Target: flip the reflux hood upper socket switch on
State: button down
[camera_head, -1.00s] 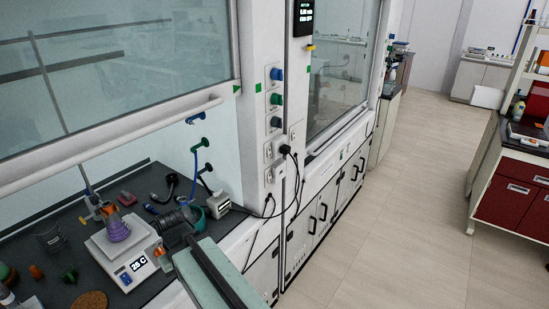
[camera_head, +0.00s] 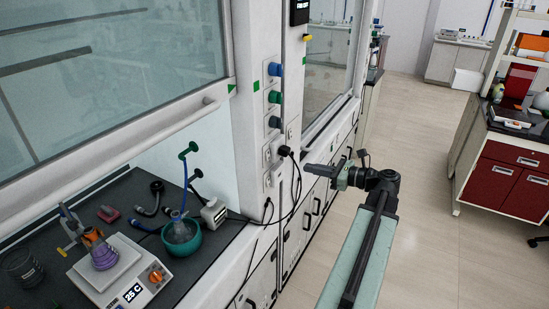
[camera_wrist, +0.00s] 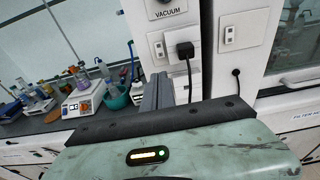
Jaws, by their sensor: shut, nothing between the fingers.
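The reflux hood, at the left in the head view, has a white post (camera_head: 250,130) with sockets on it. The upper socket (camera_head: 267,155) has a black plug (camera_head: 284,151) at its right. In the wrist view the upper socket's small switch (camera_wrist: 160,49) sits left of the plug (camera_wrist: 185,49); its on or off position is too small to tell. My gripper (camera_head: 309,168) is shut and empty, right of the post and apart from the sockets in the head view. In the wrist view its fingers (camera_wrist: 158,92) point up below the upper socket.
A lower socket (camera_head: 267,181) is below, with black cables hanging nearby. Blue and green valve knobs (camera_head: 274,96) stick out above. A hotplate (camera_head: 123,275) and teal bowl (camera_head: 182,240) stand in the hood. The floor (camera_head: 420,220) at right is clear.

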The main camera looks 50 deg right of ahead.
aim_at(269, 159)
jog(key=shift+s+d+r, duration=0.1)
jog(key=b+x, duration=0.1)
jog(key=x, duration=1.3)
jog(key=shift+b, duration=0.35)
jog(key=s+d+f+b, duration=0.1)
jog(key=s+d+b, duration=0.1)
jog(key=s, duration=1.1)
jog(key=shift+s+d+f, duration=0.2)
jog(key=shift+d+f, duration=0.15)
jog(key=shift+d, duration=0.35)
